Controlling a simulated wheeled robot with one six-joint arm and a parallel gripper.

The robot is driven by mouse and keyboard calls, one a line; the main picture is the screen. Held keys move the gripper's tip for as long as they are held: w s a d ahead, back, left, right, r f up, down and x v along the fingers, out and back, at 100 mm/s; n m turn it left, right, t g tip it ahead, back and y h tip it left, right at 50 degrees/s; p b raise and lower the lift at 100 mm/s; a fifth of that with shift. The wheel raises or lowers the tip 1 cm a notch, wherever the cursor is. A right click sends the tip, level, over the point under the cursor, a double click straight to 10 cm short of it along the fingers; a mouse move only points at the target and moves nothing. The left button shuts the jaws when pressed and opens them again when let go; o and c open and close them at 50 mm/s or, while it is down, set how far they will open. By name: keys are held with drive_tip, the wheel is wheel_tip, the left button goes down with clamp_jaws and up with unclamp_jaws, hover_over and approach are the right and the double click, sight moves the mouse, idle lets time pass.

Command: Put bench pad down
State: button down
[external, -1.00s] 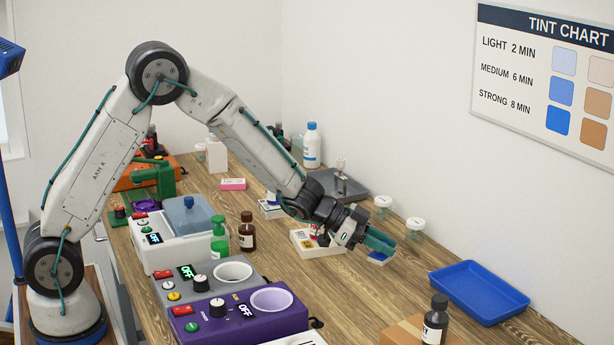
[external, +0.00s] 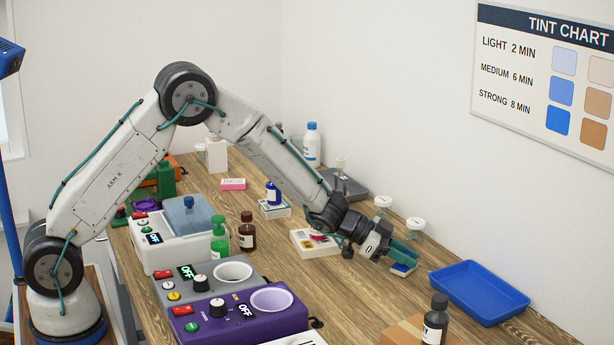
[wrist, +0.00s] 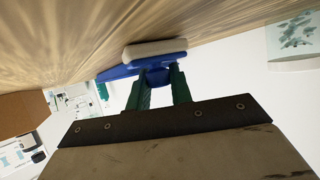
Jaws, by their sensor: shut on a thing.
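My gripper (external: 408,257) has green fingers and is low over the right part of the wooden bench, just left of the blue tray. It is shut on the bench pad (external: 402,269), a small flat blue piece with a pale edge below the fingertips. In the wrist view, the fingers (wrist: 160,82) hold the pad (wrist: 155,48), which shows a pale strip along a blue body. Part of the pad is hidden by the fingers. I cannot tell whether its underside touches the bench.
A blue tray (external: 480,284) lies right of my gripper. Two lidded jars (external: 415,229) stand behind it. A white box (external: 305,246) is under my wrist's left side. Bare bench (external: 350,290) lies before my gripper.

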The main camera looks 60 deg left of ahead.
drive_tip(key=c, duration=1.3)
unclamp_jaws()
drive_tip(key=shift+o, duration=0.2)
